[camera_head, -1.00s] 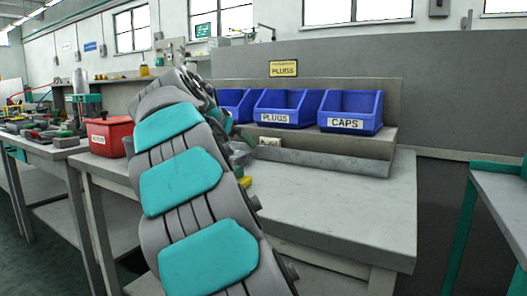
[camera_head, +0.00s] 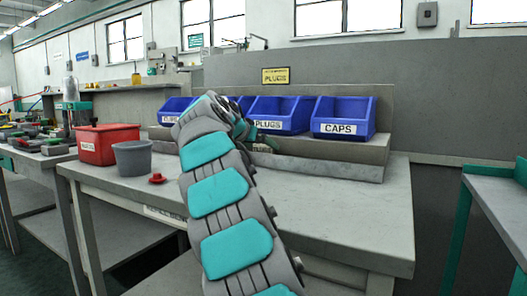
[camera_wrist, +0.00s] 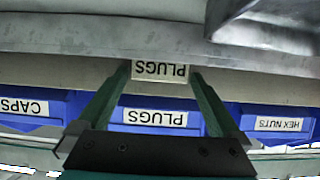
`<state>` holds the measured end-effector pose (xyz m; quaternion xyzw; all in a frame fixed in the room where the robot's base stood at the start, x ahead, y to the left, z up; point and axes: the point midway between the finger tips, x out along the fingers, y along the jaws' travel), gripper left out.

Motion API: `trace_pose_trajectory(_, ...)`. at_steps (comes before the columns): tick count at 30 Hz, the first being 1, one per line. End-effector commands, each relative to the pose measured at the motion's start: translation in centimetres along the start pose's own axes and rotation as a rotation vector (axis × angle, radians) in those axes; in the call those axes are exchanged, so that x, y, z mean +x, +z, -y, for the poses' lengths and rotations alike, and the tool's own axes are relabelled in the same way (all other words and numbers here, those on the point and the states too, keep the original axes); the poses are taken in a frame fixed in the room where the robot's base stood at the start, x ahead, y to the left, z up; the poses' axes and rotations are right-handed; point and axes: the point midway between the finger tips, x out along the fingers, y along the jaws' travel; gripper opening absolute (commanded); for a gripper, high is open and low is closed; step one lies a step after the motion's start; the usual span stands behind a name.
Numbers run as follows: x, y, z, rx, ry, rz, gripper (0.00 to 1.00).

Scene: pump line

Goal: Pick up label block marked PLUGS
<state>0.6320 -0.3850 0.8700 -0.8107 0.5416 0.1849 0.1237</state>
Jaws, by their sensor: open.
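The label block marked PLUGS (camera_wrist: 160,72) shows upside down in the wrist view, on the grey ledge in front of the blue PLUGS bin (camera_wrist: 152,117). My gripper (camera_wrist: 159,77) is open, with one green finger on each side of the block. I cannot tell whether the fingers touch it. In the head view my gripper (camera_head: 263,141) is at the ledge below the PLUGS bin (camera_head: 277,115), partly behind my arm, and the block cannot be made out clearly.
The CAPS bin (camera_head: 343,117) stands to the right and the HEX NUTS bin (camera_wrist: 280,122) on the other side of PLUGS. A yellow PLUGS sign (camera_head: 275,76) is on the back panel. A red bin (camera_head: 103,144), grey cup (camera_head: 132,158) and red part (camera_head: 157,179) stand left. The table's right is clear.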

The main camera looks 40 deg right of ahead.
Motion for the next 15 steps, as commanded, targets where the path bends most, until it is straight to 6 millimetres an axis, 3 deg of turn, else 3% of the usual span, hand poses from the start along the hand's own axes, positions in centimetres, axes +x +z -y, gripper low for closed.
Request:
trace_pose_trajectory(8, 0.81, 0.02, -0.01, 0.000, 0.000, 0.000, 1.00)
trace_pose_trajectory(15, 0.81, 0.05, -0.01, 0.000, 0.000, 0.001, 0.75)
